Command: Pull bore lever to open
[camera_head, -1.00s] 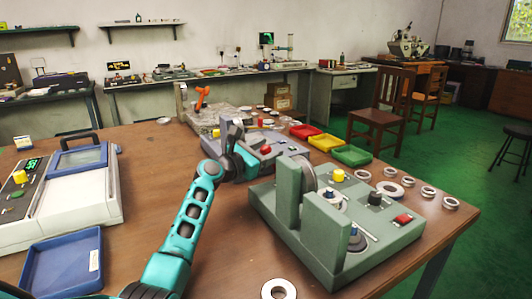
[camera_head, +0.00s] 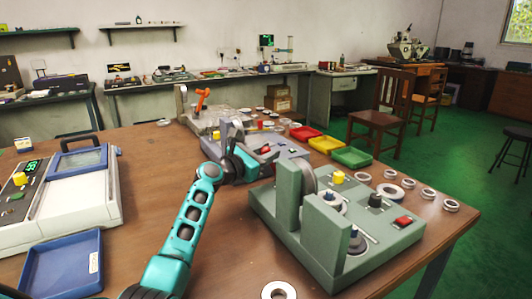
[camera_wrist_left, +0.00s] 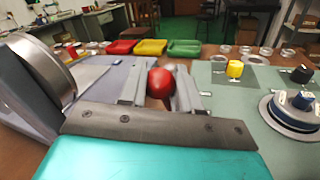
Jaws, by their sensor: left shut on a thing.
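My left gripper (camera_wrist_left: 160,88) is shut on a round red knob (camera_wrist_left: 160,82), which shows between its two fingers in the left wrist view. The knob looks like the end of the bore lever; the lever's shaft is hidden by the gripper. In the head view my left gripper (camera_head: 257,158) is at the blue-grey machine (camera_head: 292,150) in the middle of the table, behind the green machine. A red part (camera_head: 265,149) shows there, partly hidden by the gripper. My right gripper is in neither view.
The green machine (camera_head: 290,222) with upright plates stands close in front of the left gripper. Red, yellow and green trays (camera_head: 352,157) lie behind it, with several metal rings (camera_head: 389,191) at right. A blue tray (camera_head: 60,265) and a white device (camera_head: 75,200) are at left.

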